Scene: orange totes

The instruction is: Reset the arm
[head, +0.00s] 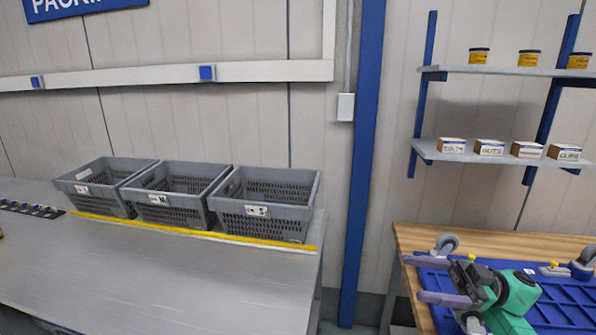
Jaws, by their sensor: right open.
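My right arm, green and black, reaches in at the lower right. Its gripper (414,278) points left with two purple fingers spread apart and nothing visible between them. It is in front of a blue tray (570,307) on a wooden-topped bench (480,240). I cannot tell how high above the tray it is. My left arm and gripper are not in view.
Three grey mesh crates, left (105,187), middle (175,193) and right (262,204), stand along the back of a grey table (170,265) behind a yellow strip (190,231). Shelves (515,155) hold small boxes and jars. A blue post (362,160) stands between table and bench.

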